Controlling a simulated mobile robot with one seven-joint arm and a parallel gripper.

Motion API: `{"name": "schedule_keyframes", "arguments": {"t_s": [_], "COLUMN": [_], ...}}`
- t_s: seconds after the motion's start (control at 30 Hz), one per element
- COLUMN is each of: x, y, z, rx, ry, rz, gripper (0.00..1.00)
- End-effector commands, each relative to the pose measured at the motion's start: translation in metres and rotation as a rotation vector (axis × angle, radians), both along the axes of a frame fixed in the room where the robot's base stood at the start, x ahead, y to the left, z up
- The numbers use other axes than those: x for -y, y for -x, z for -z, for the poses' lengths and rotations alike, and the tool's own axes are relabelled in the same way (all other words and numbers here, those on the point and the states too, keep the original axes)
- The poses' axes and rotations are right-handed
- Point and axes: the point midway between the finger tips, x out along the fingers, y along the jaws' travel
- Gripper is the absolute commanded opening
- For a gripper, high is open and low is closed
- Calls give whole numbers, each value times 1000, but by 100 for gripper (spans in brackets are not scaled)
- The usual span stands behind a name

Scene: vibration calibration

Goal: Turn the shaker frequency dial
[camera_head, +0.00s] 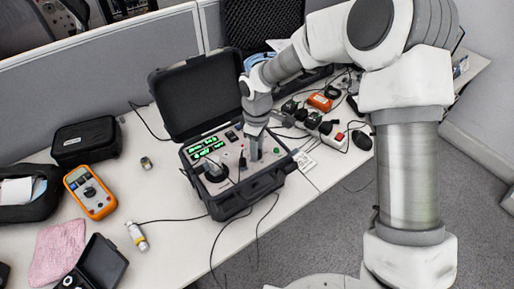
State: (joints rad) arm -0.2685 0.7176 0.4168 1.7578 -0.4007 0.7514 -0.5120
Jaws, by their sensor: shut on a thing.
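The shaker (230,207) is an open black case on the white desk. Its lid (200,95) stands up at the back.
An orange multimeter (91,192), a black pouch (86,140), a pink cloth (57,252) and a small cylindrical sensor (137,236) lie left of the case. Cables, a power strip (322,128) and a black mouse (362,140) lie to its right. Cables hang over the desk's front edge.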

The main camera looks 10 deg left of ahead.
Motion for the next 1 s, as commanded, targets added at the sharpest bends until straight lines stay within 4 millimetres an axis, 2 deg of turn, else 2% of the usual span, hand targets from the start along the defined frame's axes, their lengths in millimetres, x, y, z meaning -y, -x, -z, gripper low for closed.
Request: {"name": "schedule_keyframes", "arguments": {"t_s": [0.07,0.1,0.23,0.53,0.67,0.77,1.0], "x": [0,-1,0,0,0,0,-1], "y": [-1,-1,0,0,-1,-1,-1], "z": [-1,-1,-1,-1,-12,-29,-88], "rx": [2,2,1,1,2,4,7], "ry": [-2,-2,-1,-1,-2,-1,-3], "rz": [1,1,1,2,2,2,2], "gripper": [0,44,67,67,67,67,67]}}
